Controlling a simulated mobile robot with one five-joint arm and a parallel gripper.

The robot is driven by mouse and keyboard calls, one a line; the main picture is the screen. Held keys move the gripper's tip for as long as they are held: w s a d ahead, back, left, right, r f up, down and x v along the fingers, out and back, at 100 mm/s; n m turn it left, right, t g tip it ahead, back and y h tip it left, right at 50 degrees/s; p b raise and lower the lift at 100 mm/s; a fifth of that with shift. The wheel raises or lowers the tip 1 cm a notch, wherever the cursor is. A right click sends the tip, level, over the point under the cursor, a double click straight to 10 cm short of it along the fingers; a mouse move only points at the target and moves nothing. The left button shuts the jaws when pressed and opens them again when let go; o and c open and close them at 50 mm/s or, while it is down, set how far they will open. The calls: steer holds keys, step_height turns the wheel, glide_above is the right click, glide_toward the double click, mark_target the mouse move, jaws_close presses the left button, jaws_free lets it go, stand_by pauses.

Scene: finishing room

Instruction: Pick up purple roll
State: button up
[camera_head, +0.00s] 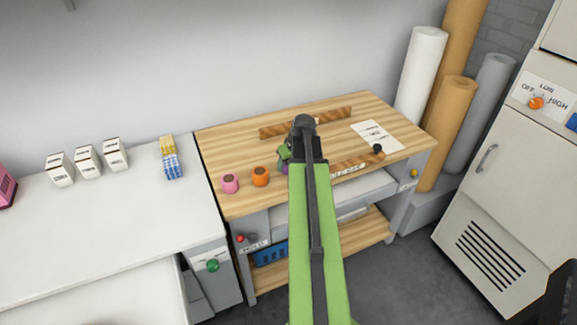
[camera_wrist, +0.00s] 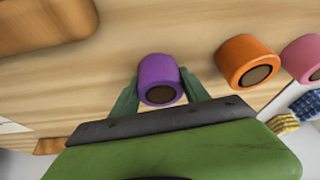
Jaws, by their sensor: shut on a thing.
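The purple roll (camera_wrist: 159,70) is between the two green fingers of my gripper (camera_wrist: 158,88) in the wrist view. The fingers are shut on its sides, one at each side. In the head view my arm and gripper (camera_head: 286,155) hide most of the roll, and only a small purple patch (camera_head: 283,168) shows by the fingers. The roll is over the wooden bench top (camera_head: 215,150); I cannot tell whether it touches the wood.
An orange roll (camera_head: 261,176) and a pink roll (camera_head: 230,183) stand to the left of my gripper. A wooden bar (camera_head: 330,114) lies behind it, and a paper sheet (camera_head: 383,137) lies to the right. Small boxes (camera_head: 87,160) stand on the white counter (camera_head: 120,230).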

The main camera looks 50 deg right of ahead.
steer(key=c, duration=0.4)
steer(key=shift+r+p, duration=0.5)
step_height(320, 180, up, 4)
steer(key=p, duration=0.3)
steer(key=shift+f+p, duration=0.1)
steer(key=shift+p, duration=0.3)
steer(key=shift+s+d+r+p, duration=0.75)
steer(key=shift+s+r+p, duration=0.3)
steer(key=shift+s, duration=0.75)
steer(key=shift+s+d+r+p, duration=0.75)
steer(key=shift+s+r+p, duration=0.25)
steer(key=shift+s, duration=0.8)
steer(key=shift+s+d+r+p, duration=0.75)
steer(key=shift+s+r+p, duration=0.3)
steer(key=shift+s, duration=0.75)
